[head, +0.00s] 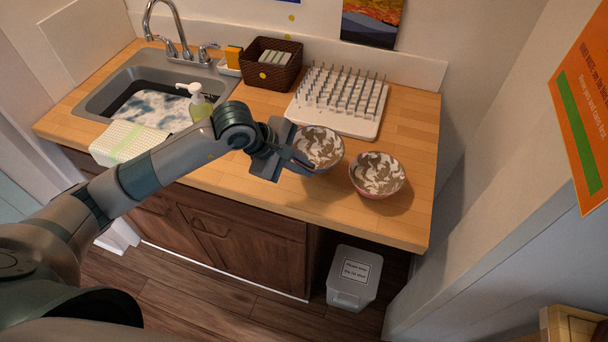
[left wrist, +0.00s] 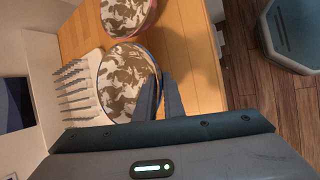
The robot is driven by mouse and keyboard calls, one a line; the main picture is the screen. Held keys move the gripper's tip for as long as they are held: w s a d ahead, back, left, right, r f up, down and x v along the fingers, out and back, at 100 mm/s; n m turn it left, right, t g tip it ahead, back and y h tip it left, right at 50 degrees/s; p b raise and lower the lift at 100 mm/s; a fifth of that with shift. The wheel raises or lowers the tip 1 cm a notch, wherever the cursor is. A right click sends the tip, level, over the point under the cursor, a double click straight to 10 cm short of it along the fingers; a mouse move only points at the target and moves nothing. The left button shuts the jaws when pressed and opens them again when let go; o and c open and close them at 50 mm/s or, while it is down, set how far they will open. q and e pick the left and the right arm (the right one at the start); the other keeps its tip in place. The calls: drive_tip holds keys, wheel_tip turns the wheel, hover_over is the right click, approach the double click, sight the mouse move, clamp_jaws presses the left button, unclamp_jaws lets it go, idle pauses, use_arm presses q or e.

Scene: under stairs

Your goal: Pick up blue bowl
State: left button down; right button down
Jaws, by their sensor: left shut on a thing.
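The blue bowl (head: 320,146), with a brown and white patterned inside and a bluish rim, is on the wooden counter in front of the drying rack. In the left wrist view the blue bowl (left wrist: 122,82) lies right at the fingers. My left gripper (head: 301,163) is shut on the near left part of its rim, and the fingers (left wrist: 160,97) hide a bit of the edge. I cannot tell whether the bowl is lifted. My right gripper is in neither view.
A similar bowl with a pinkish rim (head: 377,175) stands close on the right. Behind is a white drying rack (head: 330,124); a brown basket (head: 273,75), soap bottle (head: 199,104) and sink (head: 101,91) are to the left. The counter's front right corner (head: 410,227) is clear.

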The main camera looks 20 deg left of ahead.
use_arm(q)
drive_tip(key=s+d+r+b, duration=0.4)
drive_tip(key=s+d+r, duration=0.4)
drive_tip(key=shift+d+b, duration=0.25)
drive_tip(key=shift+b, duration=0.05)
drive_tip(key=c, duration=2.4)
unclamp_jaws()
clamp_jaws()
drive_tip(key=shift+f, duration=0.1)
